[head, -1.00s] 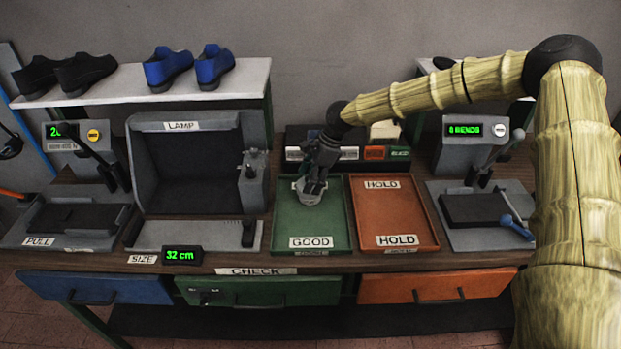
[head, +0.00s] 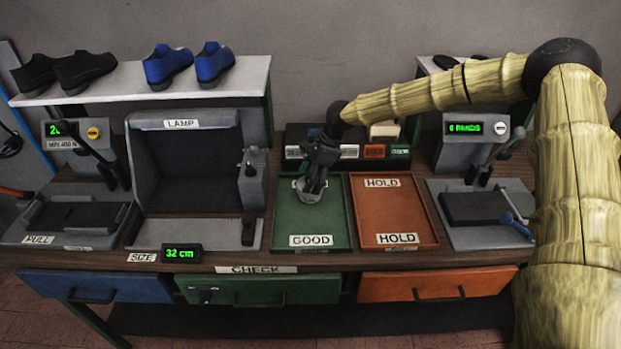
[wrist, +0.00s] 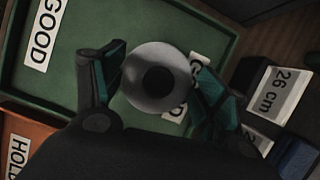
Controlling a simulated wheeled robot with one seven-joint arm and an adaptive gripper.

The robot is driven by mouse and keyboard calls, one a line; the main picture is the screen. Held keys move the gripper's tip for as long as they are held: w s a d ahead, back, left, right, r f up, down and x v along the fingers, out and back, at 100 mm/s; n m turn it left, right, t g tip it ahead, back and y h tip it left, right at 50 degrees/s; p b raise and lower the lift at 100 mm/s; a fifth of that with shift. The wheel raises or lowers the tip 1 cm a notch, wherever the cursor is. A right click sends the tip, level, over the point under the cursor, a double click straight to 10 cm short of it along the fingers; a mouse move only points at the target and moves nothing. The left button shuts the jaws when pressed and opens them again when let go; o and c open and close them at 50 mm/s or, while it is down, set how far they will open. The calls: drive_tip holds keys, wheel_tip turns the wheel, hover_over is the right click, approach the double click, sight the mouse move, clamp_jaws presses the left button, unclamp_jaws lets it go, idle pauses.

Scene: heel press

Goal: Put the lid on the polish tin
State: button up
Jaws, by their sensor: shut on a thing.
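My gripper (head: 312,188) points down over the back of the green GOOD tray (head: 282,226) in the head view. A small pale grey round piece (head: 301,184) shows around its fingertips there, largely hidden by the fingers. In the wrist view my gripper's two fingers (wrist: 157,88) stand on either side of a smooth grey round piece (wrist: 135,87) with a dark round middle, and they are shut on it. I cannot tell whether this piece is the lid or the tin, or whether one sits on the other. No separate second part shows clearly.
The orange HOLD tray (head: 407,215) lies empty to the right. A row of labelled boxes (head: 348,152) stands behind the trays. The LAMP booth (head: 187,165) is to the left, and a lever machine (head: 483,207) is to the right. The front of the green tray is clear.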

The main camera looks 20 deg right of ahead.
drive_tip(key=shift+f, duration=0.1)
drive_tip(key=o, duration=0.9)
drive_tip(key=shift+c, duration=0.2)
drive_tip(key=shift+o, duration=0.3)
drive_tip(key=shift+r+p, duration=1.75)
drive_tip(key=shift+r, duration=1.8)
drive_tip(key=shift+f, duration=0.1)
